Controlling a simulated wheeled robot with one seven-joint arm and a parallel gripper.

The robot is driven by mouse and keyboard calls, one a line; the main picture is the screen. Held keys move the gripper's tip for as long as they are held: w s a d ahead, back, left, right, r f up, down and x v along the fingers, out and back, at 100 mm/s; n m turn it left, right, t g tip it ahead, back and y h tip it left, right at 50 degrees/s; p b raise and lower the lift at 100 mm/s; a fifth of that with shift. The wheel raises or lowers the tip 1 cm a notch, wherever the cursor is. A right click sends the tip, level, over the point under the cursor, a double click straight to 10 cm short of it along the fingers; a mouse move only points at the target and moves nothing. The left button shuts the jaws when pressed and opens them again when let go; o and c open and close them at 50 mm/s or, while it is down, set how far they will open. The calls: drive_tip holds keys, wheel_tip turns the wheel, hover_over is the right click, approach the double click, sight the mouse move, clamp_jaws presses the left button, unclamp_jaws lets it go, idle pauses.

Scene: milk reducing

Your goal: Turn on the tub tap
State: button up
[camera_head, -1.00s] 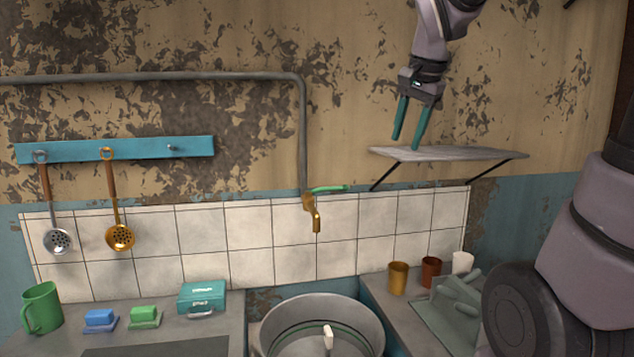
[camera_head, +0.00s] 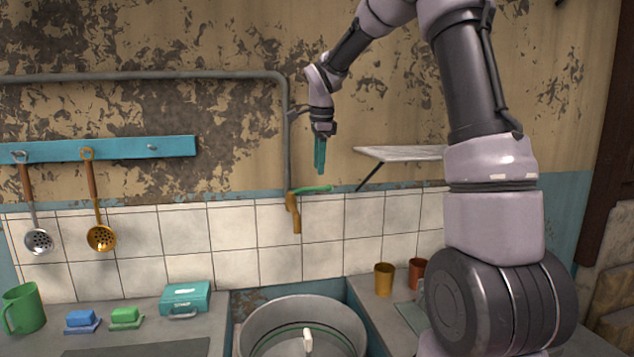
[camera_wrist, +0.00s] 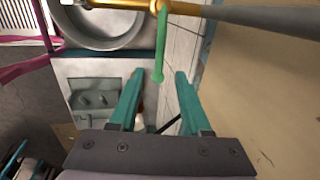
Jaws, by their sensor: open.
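The tub tap (camera_head: 296,212) is a brass spout at the lower end of a grey wall pipe. Its green lever handle (camera_head: 314,189) sticks out to the right along the tiled wall. The large round metal tub (camera_head: 254,327) stands below it. My gripper (camera_head: 320,172) points down, just above the handle and slightly right of the tap. In the wrist view, my gripper (camera_wrist: 156,78) has its teal fingers apart, with the green handle (camera_wrist: 161,45) showing beyond and between the fingertips. The handle looks clear of both fingers.
The grey pipe (camera_head: 287,130) runs down the wall left of my gripper. A wall shelf (camera_head: 400,153) is to the right, partly behind my arm. Cups (camera_head: 384,279) stand on the right counter. Ladles (camera_head: 101,238) hang at left; a teal box (camera_head: 186,298) is below.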

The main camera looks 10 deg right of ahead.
drive_tip(key=f, duration=0.3)
drive_tip(key=w+f, duration=0.1)
drive_tip(key=f, duration=0.1)
drive_tip(key=shift+f, duration=0.4)
clamp_jaws()
idle(1.0)
